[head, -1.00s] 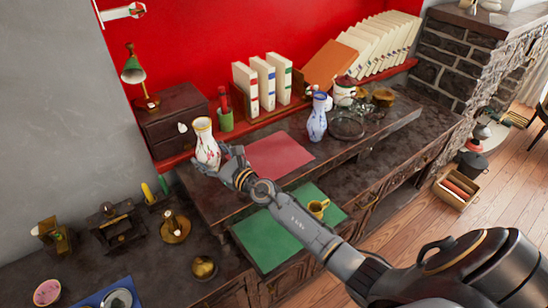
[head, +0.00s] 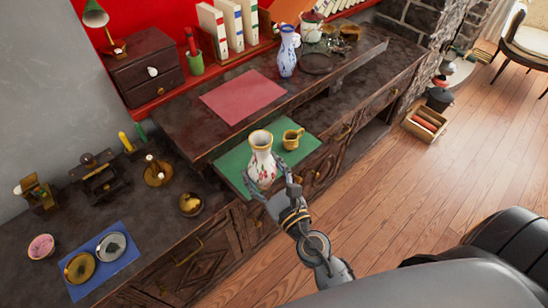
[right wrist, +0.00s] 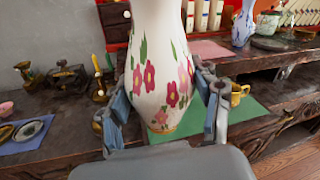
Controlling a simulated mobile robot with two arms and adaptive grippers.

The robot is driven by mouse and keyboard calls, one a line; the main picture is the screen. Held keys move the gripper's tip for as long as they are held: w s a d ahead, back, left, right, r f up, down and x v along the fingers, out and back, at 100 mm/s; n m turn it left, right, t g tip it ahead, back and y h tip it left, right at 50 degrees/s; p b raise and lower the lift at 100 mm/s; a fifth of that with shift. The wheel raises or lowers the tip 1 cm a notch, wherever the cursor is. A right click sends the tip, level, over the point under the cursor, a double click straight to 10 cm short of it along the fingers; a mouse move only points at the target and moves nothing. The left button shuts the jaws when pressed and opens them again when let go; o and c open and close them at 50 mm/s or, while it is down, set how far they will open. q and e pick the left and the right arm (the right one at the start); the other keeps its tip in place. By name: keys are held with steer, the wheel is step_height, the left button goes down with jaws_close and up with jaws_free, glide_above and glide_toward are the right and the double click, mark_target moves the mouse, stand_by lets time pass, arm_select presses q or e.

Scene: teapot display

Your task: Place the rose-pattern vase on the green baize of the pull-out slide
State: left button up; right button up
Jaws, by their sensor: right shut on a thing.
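The rose-pattern vase (head: 261,165), white with pink flowers and a gold rim, is upright in my right gripper (head: 272,188). In the right wrist view the vase (right wrist: 160,75) stands between both fingers (right wrist: 165,108), which are shut on its lower body. The green baize (head: 234,160) of the pull-out slide lies below and behind the vase; it also shows in the right wrist view (right wrist: 240,118). I cannot tell whether the vase base touches the baize. My left gripper is not in view.
A yellow mug (head: 291,139) stands on the baize, just right of the vase. A blue-and-white vase (head: 288,52) and a red mat (head: 242,95) are on the raised desktop behind. A brass ball-shaped pot (head: 191,204) stands to the left. Baize left of the vase is bare.

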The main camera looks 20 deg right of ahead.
steer(key=w+d+f+b, duration=0.1)
steer(key=w+f, duration=0.2)
steer(key=w, duration=0.1)
steer(key=w+d+f+b, duration=0.1)
steer(key=w+f+b, duration=0.1)
steer(key=w+f, duration=0.1)
steer(key=w+d+f+b, duration=0.1)
steer(key=w+f+b, duration=0.1)
steer(key=w, duration=0.3)
steer(key=shift+w+f, duration=0.2)
steer(key=shift+f, duration=0.35)
steer(key=shift+w+d+f+b, duration=0.1)
steer(key=shift+w+f+b, duration=0.05)
steer(key=shift+f+b, duration=0.65)
steer(key=shift+w+f+b, duration=0.1)
steer(key=shift+f+b, duration=0.4)
steer(key=shift+f, duration=0.45)
steer(key=shift+f, duration=0.1)
steer(key=o, duration=1.5)
steer(key=shift+c, duration=0.2)
steer(key=shift+s, duration=0.1)
